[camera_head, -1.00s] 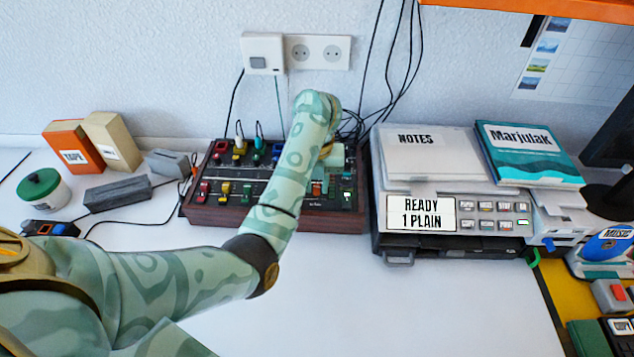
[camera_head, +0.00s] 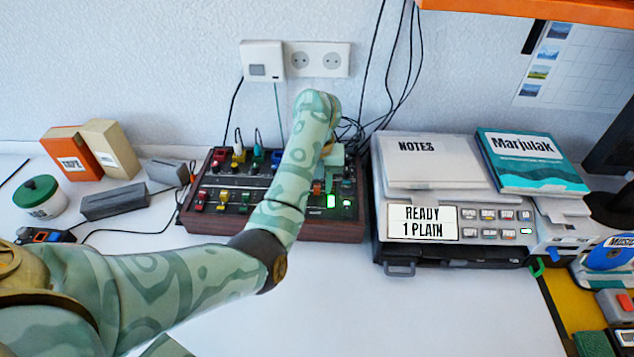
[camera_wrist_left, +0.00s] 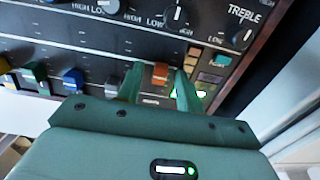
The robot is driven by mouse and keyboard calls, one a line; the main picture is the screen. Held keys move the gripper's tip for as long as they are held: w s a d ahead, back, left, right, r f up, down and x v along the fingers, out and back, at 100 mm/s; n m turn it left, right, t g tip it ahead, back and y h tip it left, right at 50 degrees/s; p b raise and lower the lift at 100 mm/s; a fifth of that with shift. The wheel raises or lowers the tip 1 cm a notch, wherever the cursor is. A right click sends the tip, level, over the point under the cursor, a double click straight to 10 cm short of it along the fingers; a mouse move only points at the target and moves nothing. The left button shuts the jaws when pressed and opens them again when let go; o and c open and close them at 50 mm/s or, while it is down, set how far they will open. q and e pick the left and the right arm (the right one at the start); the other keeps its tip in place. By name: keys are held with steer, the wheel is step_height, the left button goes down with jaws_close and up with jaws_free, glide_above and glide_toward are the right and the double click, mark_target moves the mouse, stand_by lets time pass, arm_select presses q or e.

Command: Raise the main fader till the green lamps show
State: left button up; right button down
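The main fader's orange-red cap (camera_head: 317,187) is at the right part of the mixer (camera_head: 205,222), a dark panel in a wooden case. Green lamps (camera_head: 346,202) glow beside it. In the left wrist view the cap (camera_wrist_left: 160,74) lies between the two fingers of my left gripper (camera_wrist_left: 160,84). The fingers are apart, with a small gap seen on each side of the cap. A green lamp (camera_wrist_left: 175,92) glows near the right finger. In the head view my left forearm hides the middle of the mixer and most of the gripper (camera_head: 325,176). My right gripper is out of view.
Other fader caps, such as a blue one (camera_wrist_left: 73,80), stand left of the gripper. A printer (camera_head: 470,245) with notes and a book on top stands close to the mixer's right side. Boxes (camera_head: 110,148) and a jar (camera_head: 40,198) are on the left. The front desk is clear.

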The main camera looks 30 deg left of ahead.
mark_target(317, 186)
arm_select(q)
steer(key=shift+r, duration=0.1)
